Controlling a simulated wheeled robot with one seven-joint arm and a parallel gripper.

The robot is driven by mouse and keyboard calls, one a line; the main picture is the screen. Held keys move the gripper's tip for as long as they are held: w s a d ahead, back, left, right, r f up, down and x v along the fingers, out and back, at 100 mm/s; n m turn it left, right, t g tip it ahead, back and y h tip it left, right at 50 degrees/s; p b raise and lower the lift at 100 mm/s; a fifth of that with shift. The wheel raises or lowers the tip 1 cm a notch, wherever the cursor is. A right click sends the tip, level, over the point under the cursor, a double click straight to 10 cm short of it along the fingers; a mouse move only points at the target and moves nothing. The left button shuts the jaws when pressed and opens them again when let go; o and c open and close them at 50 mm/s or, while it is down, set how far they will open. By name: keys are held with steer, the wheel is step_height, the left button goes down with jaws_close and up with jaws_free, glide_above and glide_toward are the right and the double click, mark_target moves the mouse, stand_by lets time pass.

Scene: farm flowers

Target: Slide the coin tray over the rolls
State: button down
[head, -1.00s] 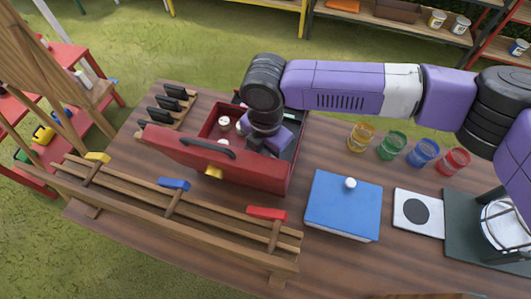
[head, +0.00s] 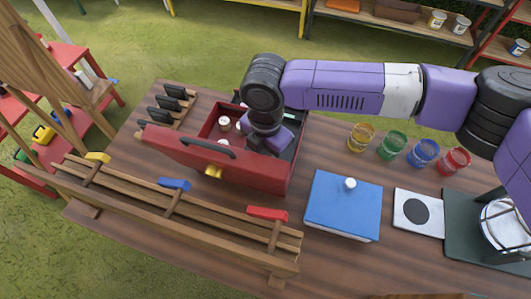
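An open red box (head: 262,178) with a dark handle and a gold clasp on its front stands on the wooden table. Several small white-topped rolls (head: 224,123) show in its red left part. A dark insert, which looks like the coin tray (head: 293,125), shows at the box's right side, partly behind my gripper. My gripper (head: 270,147) reaches down into the box, right of the rolls. Its fingertips are hidden by its own body and the box's front wall, so I cannot tell whether it holds the tray.
A blue-lidded box (head: 342,205) with a white knob stands right of the red box. Several coloured glass jars (head: 392,147) stand behind it. A wooden rack (head: 180,207) with coloured blocks runs along the front. Black upright pieces (head: 168,103) stand at the left.

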stand_by(0.4)
steer(key=w+a+b, duration=0.1)
steer(key=a, duration=0.3)
steer(key=w+a+b, duration=0.1)
steer(key=w+a, duration=0.1)
steer(key=a, duration=0.2)
steer(key=w+a+b, duration=0.1)
steer(key=w+a, duration=0.1)
steer(key=a, duration=0.3)
steer(key=shift+w, duration=0.25)
steer(key=shift+r, duration=0.15)
steer(key=shift+w, duration=0.1)
steer(key=c, duration=1.3)
jaws_free()
steer(key=shift+a, duration=0.15)
